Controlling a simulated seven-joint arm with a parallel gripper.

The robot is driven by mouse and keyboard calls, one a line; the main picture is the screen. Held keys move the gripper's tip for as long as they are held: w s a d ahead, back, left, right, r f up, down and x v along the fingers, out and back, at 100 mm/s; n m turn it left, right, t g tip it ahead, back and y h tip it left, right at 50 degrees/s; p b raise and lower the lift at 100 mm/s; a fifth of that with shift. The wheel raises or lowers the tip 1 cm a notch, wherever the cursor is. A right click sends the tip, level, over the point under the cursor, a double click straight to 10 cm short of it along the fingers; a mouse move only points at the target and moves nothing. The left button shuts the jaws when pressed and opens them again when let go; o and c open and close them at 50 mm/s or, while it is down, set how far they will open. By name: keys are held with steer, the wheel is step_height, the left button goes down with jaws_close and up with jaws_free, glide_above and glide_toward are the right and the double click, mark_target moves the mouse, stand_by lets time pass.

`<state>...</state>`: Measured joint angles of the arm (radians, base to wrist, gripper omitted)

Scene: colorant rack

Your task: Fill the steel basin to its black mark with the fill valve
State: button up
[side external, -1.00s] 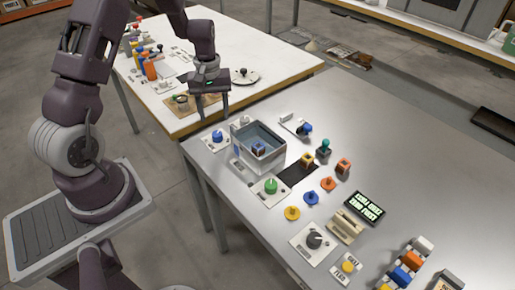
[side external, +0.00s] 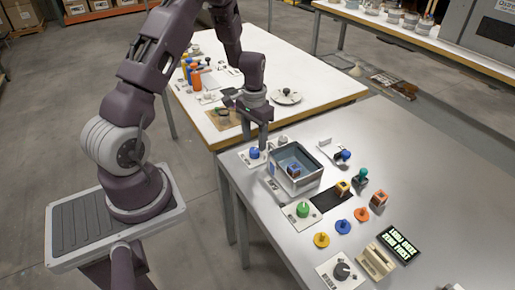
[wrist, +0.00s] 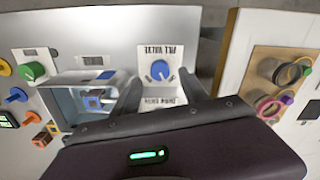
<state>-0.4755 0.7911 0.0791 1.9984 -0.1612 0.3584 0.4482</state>
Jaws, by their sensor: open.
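A blue knob (side external: 254,153) on a white plate stands left of the basin. In the wrist view this blue knob (wrist: 160,70) sits on a plate whose upside-down lettering seems to read fill valve. My gripper (side external: 265,141) points down close to the blue knob. In the wrist view my gripper (wrist: 161,84) is open, its fingers to either side below the knob, holding nothing.
A green knob (side external: 303,209) on a white plate stands in front of the basin. Small knobs, cubes and a lit sign (side external: 399,244) lie to the right. A white table (side external: 310,85) with bottles adjoins behind. The steel table's right part is clear.

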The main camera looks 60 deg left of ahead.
mark_target(255, 149)
step_height(255, 149, down, 4)
jaws_close()
steer(key=n, duration=0.4)
stand_by(0.3)
jaws_free()
